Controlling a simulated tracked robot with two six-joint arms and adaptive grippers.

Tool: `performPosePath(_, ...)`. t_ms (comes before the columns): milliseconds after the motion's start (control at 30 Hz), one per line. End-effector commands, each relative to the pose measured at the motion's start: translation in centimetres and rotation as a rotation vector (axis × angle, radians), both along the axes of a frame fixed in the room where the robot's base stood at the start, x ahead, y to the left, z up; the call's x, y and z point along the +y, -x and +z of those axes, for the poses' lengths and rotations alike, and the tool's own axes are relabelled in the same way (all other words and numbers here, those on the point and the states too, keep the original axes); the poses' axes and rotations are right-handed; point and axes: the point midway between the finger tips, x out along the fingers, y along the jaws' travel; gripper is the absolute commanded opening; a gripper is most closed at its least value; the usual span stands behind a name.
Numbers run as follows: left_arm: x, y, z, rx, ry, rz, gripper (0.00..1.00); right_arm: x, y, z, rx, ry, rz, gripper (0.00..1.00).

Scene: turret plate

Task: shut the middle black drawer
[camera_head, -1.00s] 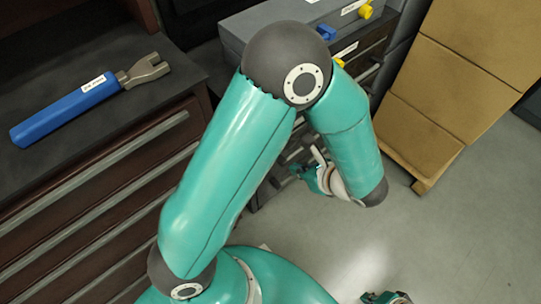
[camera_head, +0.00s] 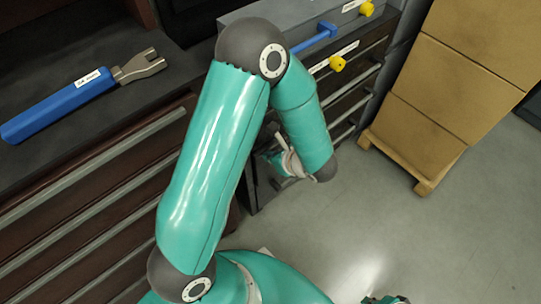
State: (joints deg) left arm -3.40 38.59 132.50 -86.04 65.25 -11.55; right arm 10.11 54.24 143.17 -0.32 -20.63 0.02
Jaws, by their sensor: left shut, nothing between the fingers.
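The black drawers (camera_head: 352,100) with light bar handles are in a cabinet behind my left arm. A dark drawer front (camera_head: 266,188) shows low, just left of my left gripper; my arm hides much of it, so I cannot tell which drawer it is or how far it stands out. My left gripper (camera_head: 278,163) is shut and empty, right by this dark front; I cannot tell whether they touch. Only a small part of my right gripper (camera_head: 385,299) shows at the bottom edge.
A blue-handled tool (camera_head: 60,110) lies on a dark cabinet top at left. Stacked cardboard boxes (camera_head: 450,75) stand on a pallet at right. The floor (camera_head: 400,230) between is clear.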

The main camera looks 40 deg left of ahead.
Motion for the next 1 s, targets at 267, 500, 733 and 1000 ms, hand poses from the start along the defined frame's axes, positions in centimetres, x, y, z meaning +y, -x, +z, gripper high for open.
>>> performPosePath(267, 0.6, 0.0, -0.1, -0.001, 0.000, 0.005, 0.00, 0.0, 0.0, -0.4, 0.000, 0.000, 0.000, 0.00)
performPosePath(500, 2.5, -0.2, 0.1, 0.000, -0.005, 0.003, 0.00, 0.0, 0.0, -1.0, 0.000, 0.000, 0.000, 0.00)
performPosePath(733, 2.6, -0.3, 0.1, -0.002, -0.008, 0.004, 0.00, 0.0, 0.0, -0.9, 0.000, 0.000, 0.000, 0.00)
performPosePath(1000, 0.7, -0.1, 0.0, -0.004, -0.003, 0.001, 0.00, 0.0, 0.0, -1.2, 0.000, 0.000, 0.000, 0.00)
